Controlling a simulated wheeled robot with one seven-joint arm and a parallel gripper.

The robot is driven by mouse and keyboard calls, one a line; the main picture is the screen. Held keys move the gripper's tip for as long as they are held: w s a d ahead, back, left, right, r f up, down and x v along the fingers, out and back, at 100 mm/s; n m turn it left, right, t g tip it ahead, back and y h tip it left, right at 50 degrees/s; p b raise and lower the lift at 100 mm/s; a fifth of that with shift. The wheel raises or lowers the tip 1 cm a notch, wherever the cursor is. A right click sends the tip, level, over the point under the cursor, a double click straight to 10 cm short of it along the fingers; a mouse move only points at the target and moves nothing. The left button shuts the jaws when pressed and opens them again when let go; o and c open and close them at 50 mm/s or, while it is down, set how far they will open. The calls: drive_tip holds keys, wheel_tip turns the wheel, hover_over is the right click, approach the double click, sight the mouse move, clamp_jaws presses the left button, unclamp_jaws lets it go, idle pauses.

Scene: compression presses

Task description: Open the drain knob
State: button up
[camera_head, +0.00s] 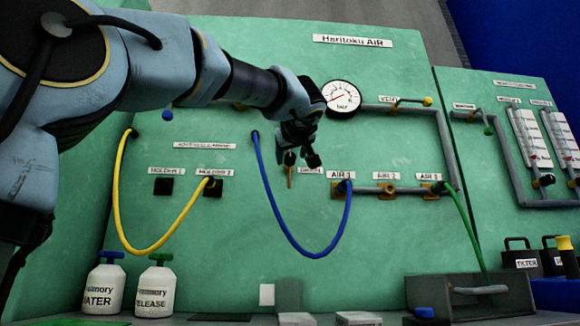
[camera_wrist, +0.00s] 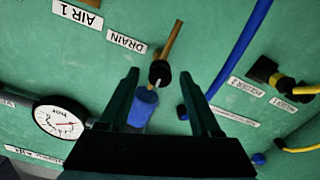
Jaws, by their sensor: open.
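The drain valve shows in the wrist view as a black fitting (camera_wrist: 159,72) with a brass pipe (camera_wrist: 173,40), beside the DRAIN label (camera_wrist: 127,42). A blue knob-like cylinder (camera_wrist: 144,108) is next to the fitting. My gripper (camera_wrist: 160,76) is open, with one finger on each side of the valve in that view. I see no clear contact, and cannot tell the depth between fingers and knob. In the head view my gripper (camera_head: 301,152) is in front of the green panel at the drain, hiding the knob; the brass pipe (camera_head: 290,178) shows below.
The pressure gauge (camera_head: 341,98) is just right of and above my gripper. A blue hose (camera_head: 301,250) hangs in a loop to the AIR 1 port, close below. The AIR 2 fitting (camera_head: 388,189) is to the right. A yellow hose (camera_head: 119,205) hangs left.

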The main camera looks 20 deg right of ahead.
sight(290, 164)
drive_tip(key=p+x, duration=0.1)
drive_tip(key=x, duration=0.5)
drive_tip(key=shift+w, duration=0.2)
clamp_jaws()
idle(0.4)
